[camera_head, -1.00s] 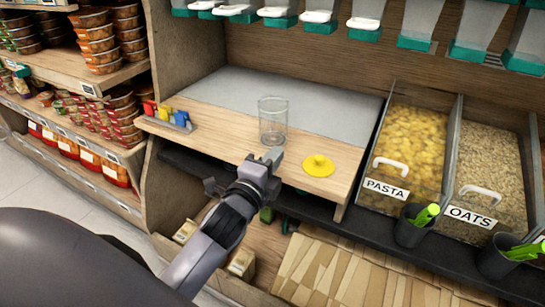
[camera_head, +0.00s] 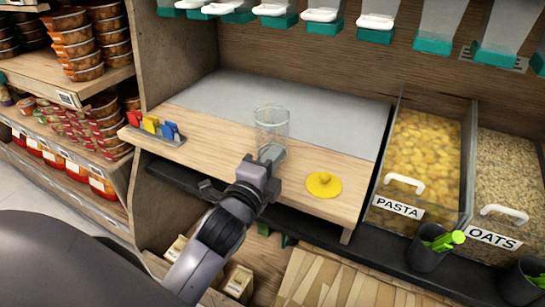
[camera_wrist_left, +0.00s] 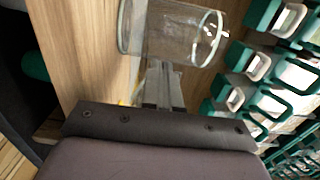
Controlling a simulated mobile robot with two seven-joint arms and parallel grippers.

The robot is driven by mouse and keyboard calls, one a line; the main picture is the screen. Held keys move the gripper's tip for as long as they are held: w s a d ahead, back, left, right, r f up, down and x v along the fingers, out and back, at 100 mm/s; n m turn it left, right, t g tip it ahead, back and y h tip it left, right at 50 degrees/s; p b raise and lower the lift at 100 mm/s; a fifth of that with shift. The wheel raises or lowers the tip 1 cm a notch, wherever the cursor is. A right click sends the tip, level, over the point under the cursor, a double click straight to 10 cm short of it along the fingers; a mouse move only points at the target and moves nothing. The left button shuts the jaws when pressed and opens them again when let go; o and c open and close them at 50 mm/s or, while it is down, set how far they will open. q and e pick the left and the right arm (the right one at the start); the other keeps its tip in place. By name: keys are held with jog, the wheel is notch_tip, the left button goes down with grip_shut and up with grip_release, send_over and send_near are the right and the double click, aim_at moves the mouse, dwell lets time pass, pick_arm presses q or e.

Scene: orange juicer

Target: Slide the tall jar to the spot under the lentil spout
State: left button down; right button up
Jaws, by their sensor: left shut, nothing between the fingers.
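The tall jar (camera_head: 272,122) is a clear, empty-looking glass cylinder standing upright on the wooden counter, at the front edge of the grey panel (camera_head: 340,112). My left gripper (camera_head: 272,154) is shut and empty, with its fingertips at the near side of the jar's lower part. In the left wrist view the shut fingers (camera_wrist_left: 162,75) point at the jar (camera_wrist_left: 172,32); I cannot tell whether they touch it. A row of dispensers with green spouts (camera_head: 321,22) hangs above the back of the counter. No lentil label is readable. My right gripper is not in view.
A yellow lid (camera_head: 324,184) lies on the counter right of the gripper. Red, yellow and blue clips (camera_head: 152,126) stand at the left. Pasta (camera_head: 424,150) and oats (camera_head: 512,174) bins are at the right. The grey panel behind the jar is clear.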

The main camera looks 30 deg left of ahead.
aim_at(258, 131)
pick_arm(q)
jog(key=shift+w+a, duration=0.1)
jog(key=shift+a, duration=0.05)
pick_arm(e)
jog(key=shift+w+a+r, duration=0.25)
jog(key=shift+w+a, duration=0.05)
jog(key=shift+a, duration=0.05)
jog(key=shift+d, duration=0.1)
pick_arm(q)
jog(key=shift+w+a+r, duration=0.1)
jog(key=shift+w+a, duration=0.1)
jog(key=w+a+p, duration=0.2)
jog(key=a, duration=0.1)
jog(key=w+a+p, duration=0.2)
jog(key=w+a, duration=0.1)
jog(key=shift+w+a+r, duration=0.1)
jog(key=shift+w+a, duration=0.05)
jog(key=shift+a, duration=0.05)
jog(key=w+a, duration=0.4)
jog(key=a, duration=0.1)
jog(key=shift+w+a+p, duration=0.1)
jog(key=shift+p, duration=0.2)
jog(key=shift+f, duration=0.25)
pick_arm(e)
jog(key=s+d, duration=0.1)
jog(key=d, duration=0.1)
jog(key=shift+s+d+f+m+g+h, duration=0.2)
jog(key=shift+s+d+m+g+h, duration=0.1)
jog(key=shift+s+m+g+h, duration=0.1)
